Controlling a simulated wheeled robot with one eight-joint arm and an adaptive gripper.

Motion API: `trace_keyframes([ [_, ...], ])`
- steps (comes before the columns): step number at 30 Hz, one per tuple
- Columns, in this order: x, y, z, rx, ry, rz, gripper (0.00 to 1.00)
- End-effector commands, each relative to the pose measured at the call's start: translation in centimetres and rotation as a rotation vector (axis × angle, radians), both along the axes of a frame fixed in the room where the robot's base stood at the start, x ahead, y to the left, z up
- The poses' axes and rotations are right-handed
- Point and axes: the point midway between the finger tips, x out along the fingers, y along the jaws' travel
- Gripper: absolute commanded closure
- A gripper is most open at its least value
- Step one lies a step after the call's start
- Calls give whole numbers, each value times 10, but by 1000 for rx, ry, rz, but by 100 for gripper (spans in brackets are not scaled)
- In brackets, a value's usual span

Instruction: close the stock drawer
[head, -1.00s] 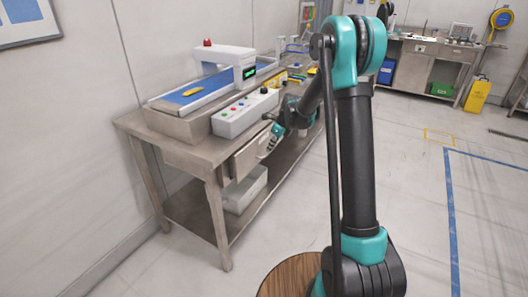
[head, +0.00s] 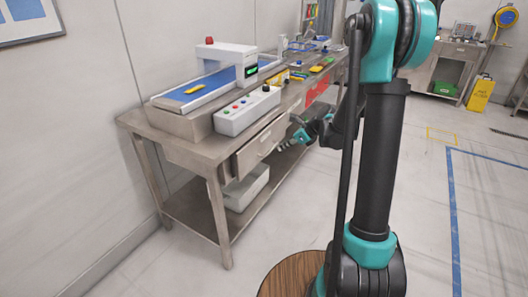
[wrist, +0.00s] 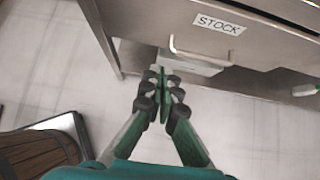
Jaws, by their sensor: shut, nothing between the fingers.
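The stock drawer (head: 248,158) is in the front of the steel workbench, under the control box. Its front appears to stand a little proud of the bench; I cannot tell exactly how far. In the wrist view the STOCK label (wrist: 218,25) and the bar handle (wrist: 200,56) show on the drawer front (wrist: 150,22). My gripper (head: 284,147) is in front of the drawer's right part in the head view. In the wrist view my gripper (wrist: 160,76) is shut and empty, its tips just below the handle's left end in the picture, apparently apart from it.
The workbench (head: 185,150) carries a conveyor (head: 215,82) and a white control box (head: 247,110). A white bin (head: 247,188) stands on the lower shelf. A round wooden-topped thing (head: 290,278) is at the bottom.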

Motion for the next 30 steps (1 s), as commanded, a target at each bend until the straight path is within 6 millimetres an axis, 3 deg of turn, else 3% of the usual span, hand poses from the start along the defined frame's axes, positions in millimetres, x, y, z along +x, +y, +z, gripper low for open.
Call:
trace_keyframes([
  [5, 3, 8, -9, 10, -7, 1, 100],
  [20, 34, 63, -72, 7, -6, 2, 100],
  [30, 52, 94, -70, 8, -7, 1, 100],
])
